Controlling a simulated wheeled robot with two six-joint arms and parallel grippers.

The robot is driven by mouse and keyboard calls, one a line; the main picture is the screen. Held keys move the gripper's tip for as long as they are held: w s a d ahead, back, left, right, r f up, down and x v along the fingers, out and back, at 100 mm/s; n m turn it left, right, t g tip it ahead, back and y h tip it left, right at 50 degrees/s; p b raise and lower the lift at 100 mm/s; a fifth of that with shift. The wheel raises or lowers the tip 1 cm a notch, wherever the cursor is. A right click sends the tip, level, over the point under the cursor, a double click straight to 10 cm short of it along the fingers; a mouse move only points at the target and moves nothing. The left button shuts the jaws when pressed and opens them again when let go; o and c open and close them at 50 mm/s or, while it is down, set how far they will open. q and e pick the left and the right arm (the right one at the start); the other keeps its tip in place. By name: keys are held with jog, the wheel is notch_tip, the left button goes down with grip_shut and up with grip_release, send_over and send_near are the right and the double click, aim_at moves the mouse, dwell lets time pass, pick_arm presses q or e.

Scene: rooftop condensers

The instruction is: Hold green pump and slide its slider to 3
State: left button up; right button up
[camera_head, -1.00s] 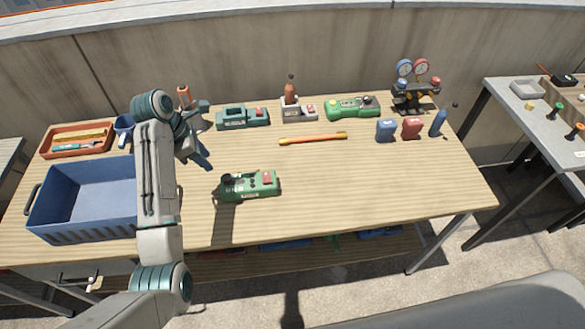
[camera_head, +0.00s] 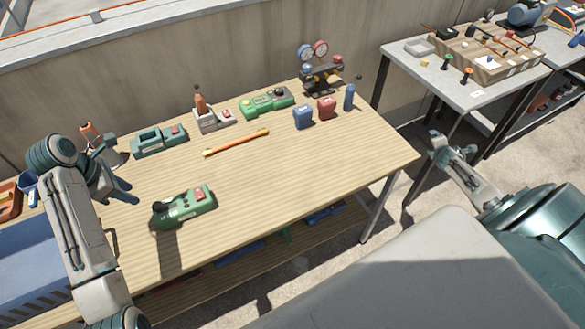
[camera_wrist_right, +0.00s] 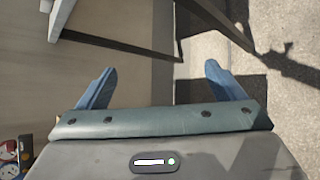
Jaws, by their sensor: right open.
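A green pump-like device (camera_head: 185,207) with a red patch and a dark knob lies near the front of the wooden table. A teal-green device (camera_head: 158,141) and a brighter green one (camera_head: 266,102) stand further back. I cannot read their scales or slider settings. My left gripper (camera_head: 127,191) hangs over the table left of the front green device, apart from it; its finger gap is unclear. My right gripper (camera_wrist_right: 161,68) is open and empty in the right wrist view, over the floor. In the head view it is right of the table.
A blue crate (camera_head: 30,265) is at the left. An orange-yellow bar (camera_head: 236,142) lies mid-table. A gauge stand (camera_head: 320,72) and small blue and red containers are at the back right. A grey side table (camera_head: 440,70) stands beyond a floor gap. The table's right front is clear.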

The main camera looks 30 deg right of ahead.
jog(key=w+r+n+t, duration=0.4)
jog(key=w+r+n, duration=0.1)
jog(key=w+r, duration=0.55)
jog(key=w+a+r+n+t+y, duration=0.3)
jog(key=w+a+n+y, duration=0.3)
jog(key=a, duration=0.7)
jog(key=w+a+r+n+t+y, duration=0.2)
jog(key=w+a+n+y, duration=0.2)
jog(key=w+a, duration=0.65)
jog(key=a+n+g+y, duration=0.4)
jog(key=a+n+y, duration=0.6)
jog(key=a, duration=1.7)
jog(key=n+g+y, duration=0.2)
jog(key=n+g, duration=1)
jog(key=n, duration=0.1)
send_near(196, 199)
jog(key=w+f, duration=0.1)
jog(key=w+d, duration=0.1)
jog(key=shift+w+f, duration=0.25)
jog(key=shift+f, duration=0.15)
jog(key=shift+s+a+f+g, duration=0.25)
jog(key=shift+a+g, duration=0.05)
jog(key=shift+a, duration=0.25)
jog(key=x, duration=1)
jog(key=shift+w+f, duration=0.1)
